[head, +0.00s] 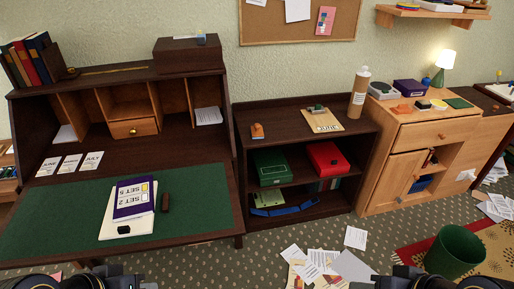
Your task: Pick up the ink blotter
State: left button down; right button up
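I cannot tell for sure which object is the ink blotter. A small orange-brown item (257,131) stands on top of the dark low bookcase. My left gripper (105,279) and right gripper (408,279) show only as dark parts at the bottom edge. They are well apart from both items. Their fingers are cut off or unclear.
A clipboard (324,121) and a tall bottle (359,92) stand on the bookcase. Papers (350,265) litter the floor in front. A green bin (455,252) stands at the lower right. The desk's right front part is clear.

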aim_at(256, 131)
jog(key=k+u, duration=0.15)
jog(key=u, duration=0.25)
jog(key=k+u, duration=0.15)
jog(key=u, duration=0.2)
jog(key=k+j+u, duration=0.15)
jog(key=u, duration=0.25)
jog(key=k+j+u, duration=0.1)
jog(key=u, duration=0.25)
jog(key=i+l+u, duration=0.15)
jog(key=l+u, duration=0.3)
jog(key=l, duration=0.15)
jog(key=l+u, duration=0.45)
jog(key=l, duration=0.2)
jog(key=l+u, duration=0.5)
jog(key=l, duration=0.15)
jog(key=k+l, duration=0.1)
jog(key=l, duration=0.4)
jog(key=k+l, duration=0.1)
jog(key=l, duration=0.4)
jog(key=k+l, duration=0.1)
jog(key=l, duration=0.35)
jog(key=k+l, duration=0.1)
jog(key=l, duration=0.4)
jog(key=k+l, duration=0.1)
jog(key=l, duration=0.4)
jog(key=k+l, duration=0.15)
jog(key=l, duration=0.35)
